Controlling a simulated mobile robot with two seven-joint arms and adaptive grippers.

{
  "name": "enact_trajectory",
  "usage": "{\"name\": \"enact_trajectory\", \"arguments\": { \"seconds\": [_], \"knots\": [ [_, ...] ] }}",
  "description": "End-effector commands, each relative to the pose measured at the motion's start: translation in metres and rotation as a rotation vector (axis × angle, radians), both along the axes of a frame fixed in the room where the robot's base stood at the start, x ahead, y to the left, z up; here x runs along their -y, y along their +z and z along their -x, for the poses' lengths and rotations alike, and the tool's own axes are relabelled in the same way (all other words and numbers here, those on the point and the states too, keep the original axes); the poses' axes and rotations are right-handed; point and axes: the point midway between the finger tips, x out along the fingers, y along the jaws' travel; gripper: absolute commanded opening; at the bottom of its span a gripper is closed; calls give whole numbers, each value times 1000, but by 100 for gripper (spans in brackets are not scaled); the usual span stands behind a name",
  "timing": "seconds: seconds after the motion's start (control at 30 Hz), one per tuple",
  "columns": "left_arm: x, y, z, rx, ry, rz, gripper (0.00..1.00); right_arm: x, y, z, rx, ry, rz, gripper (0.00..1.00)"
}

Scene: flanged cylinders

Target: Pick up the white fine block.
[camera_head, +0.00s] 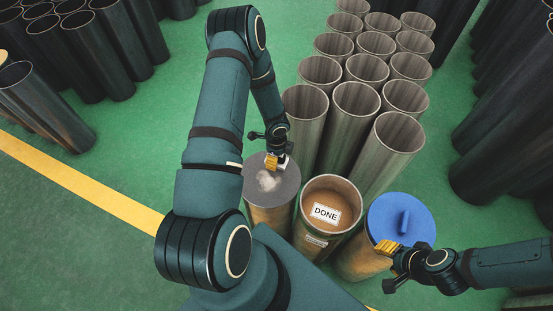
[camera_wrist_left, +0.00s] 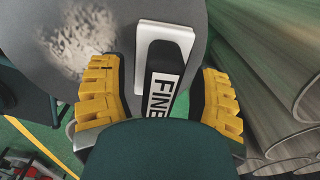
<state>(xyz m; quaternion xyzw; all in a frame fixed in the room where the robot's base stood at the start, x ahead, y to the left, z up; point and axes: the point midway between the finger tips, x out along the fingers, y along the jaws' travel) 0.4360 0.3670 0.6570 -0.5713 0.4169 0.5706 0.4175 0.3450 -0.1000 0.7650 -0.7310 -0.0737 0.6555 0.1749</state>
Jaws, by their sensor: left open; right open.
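The white fine block (camera_wrist_left: 180,38) shows in the left wrist view. It is a white plate with a black raised part and a label reading "FINE", on a grey round top (camera_wrist_left: 225,30). My left gripper (camera_wrist_left: 161,100) is open, its yellow-padded fingers on either side of the block, with gaps to both sides. The block's near end is hidden by my wrist. In the head view, my left gripper (camera_head: 277,163) is over the grey-topped cylinder (camera_head: 258,187), and mostly hides the block. My right gripper (camera_head: 388,250) is open beside the blue lid (camera_head: 402,222).
A pale powdery patch (camera_head: 267,181) lies on the grey top. An open cylinder (camera_head: 331,197) with a "DONE" label stands between the grey-topped and blue-lidded cylinders. Several open grey pipes (camera_head: 350,120) stand close behind. Green floor (camera_head: 90,170) is clear at left.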

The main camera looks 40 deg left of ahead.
Motion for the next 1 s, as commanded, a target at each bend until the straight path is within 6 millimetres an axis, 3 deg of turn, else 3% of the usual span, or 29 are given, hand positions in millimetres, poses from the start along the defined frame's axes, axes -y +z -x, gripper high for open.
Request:
{"name": "enact_trajectory", "arguments": {
  "seconds": [0.1,0.3,0.77,1.0],
  "knots": [
    [0,1,0,0,0,0,65,0,0,0,0,0,0,47],
    [0,1,0,0,0,0,0,0,0,0,0,0,0,47],
    [0,2,0,-1,0,0,0,0,1,0,0,0,0,47],
    [-1,38,-1,3,1,-1,0,0,11,-3,6,-4,2,47]
  ]
}}
